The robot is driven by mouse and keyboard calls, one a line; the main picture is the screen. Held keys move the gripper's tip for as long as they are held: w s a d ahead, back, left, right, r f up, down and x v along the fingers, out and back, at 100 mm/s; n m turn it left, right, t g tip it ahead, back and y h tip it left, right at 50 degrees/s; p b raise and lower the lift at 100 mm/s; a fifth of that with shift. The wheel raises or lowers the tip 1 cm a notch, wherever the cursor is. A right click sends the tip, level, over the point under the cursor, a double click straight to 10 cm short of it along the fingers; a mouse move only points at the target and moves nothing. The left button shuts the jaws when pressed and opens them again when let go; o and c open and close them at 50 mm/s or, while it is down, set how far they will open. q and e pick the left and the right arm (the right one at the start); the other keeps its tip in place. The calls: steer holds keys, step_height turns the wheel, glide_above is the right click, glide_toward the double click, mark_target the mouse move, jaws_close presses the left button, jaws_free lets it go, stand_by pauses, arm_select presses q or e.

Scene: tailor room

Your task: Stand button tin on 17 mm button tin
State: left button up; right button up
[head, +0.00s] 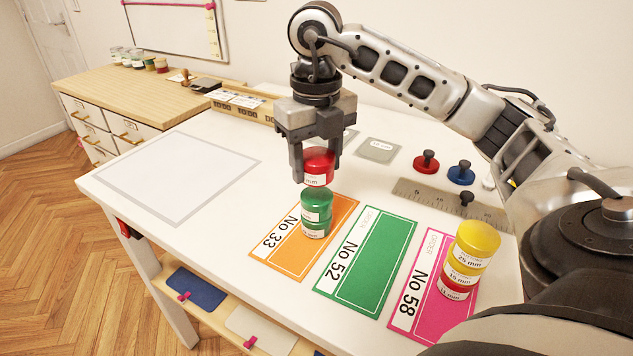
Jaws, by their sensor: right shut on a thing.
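My right gripper (317,163) points down and is shut on a red button tin (318,168), whose white label ends in "mm"; its number is not readable. The red tin is upright, directly over a stack of two green button tins, the upper one (317,204) and the lower one (315,228). The green stack stands on the orange card No 33 (283,240). I cannot tell whether the red tin touches the upper green tin. The green tins' sizes are too small to read, so I cannot tell which tin is 17 mm. My left gripper is out of view.
The green card No 52 (350,270) is bare. A ruler (430,196) and red and blue knobbed discs lie behind. The table's left is clear.

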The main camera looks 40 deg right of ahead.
mark_target(317, 194)
steer(key=f, duration=0.2)
steer(key=d+f, duration=0.1)
steer(key=shift+w+f+p, duration=0.3)
steer(key=shift+w, duration=0.05)
steer(key=shift+a+f, duration=0.1)
steer(key=shift+f, duration=0.25)
steer(key=shift+f, duration=0.15)
steer(key=o, duration=1)
